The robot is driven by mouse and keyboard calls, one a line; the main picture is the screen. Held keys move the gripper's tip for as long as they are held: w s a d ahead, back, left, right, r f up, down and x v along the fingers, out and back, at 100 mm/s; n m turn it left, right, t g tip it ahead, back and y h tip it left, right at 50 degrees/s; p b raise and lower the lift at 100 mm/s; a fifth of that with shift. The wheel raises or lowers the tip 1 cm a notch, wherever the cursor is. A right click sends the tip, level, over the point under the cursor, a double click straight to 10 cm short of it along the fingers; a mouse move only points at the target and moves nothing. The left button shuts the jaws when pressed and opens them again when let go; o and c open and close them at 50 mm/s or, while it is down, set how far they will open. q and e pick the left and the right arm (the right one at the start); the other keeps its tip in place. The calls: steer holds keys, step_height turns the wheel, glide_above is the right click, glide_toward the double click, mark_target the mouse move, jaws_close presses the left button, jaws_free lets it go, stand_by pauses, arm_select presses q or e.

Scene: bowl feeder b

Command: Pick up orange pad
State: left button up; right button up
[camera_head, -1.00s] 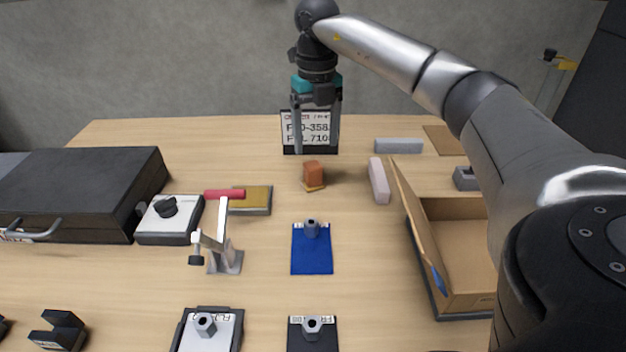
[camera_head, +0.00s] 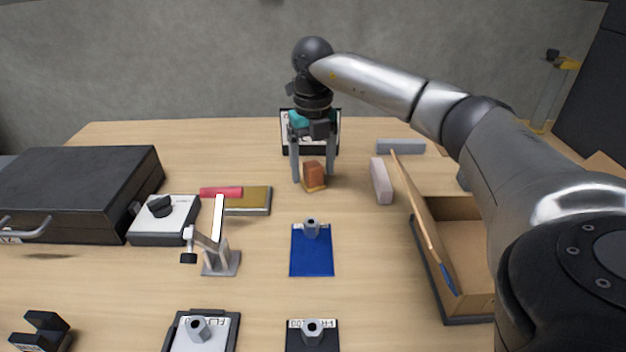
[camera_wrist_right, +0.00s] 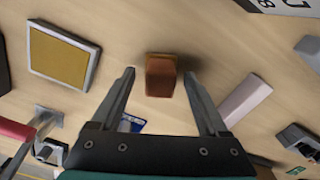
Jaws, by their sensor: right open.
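The orange pad (camera_head: 314,174) is a small orange-brown block on the wooden table, with a yellowish base edge under it in the head view. In the right wrist view the orange pad (camera_wrist_right: 160,76) sits just beyond the fingertips, midway between them. My right gripper (camera_head: 313,178) is open and points down over the pad, one finger on each side, with nothing held. In the wrist view its two fingers (camera_wrist_right: 159,72) stand clearly apart from the pad. My left gripper is not in view.
A pink block (camera_head: 381,181) lies close to the right of the pad. A yellow-topped plate (camera_head: 257,201) and a red-handled clamp (camera_head: 221,262) are to the left. A blue plate (camera_head: 312,262) is in front, an open cardboard box (camera_head: 470,305) at right. A sign (camera_head: 287,146) stands behind.

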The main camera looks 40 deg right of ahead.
steer(key=shift+f, duration=0.5)
jaws_close()
stand_by(0.3)
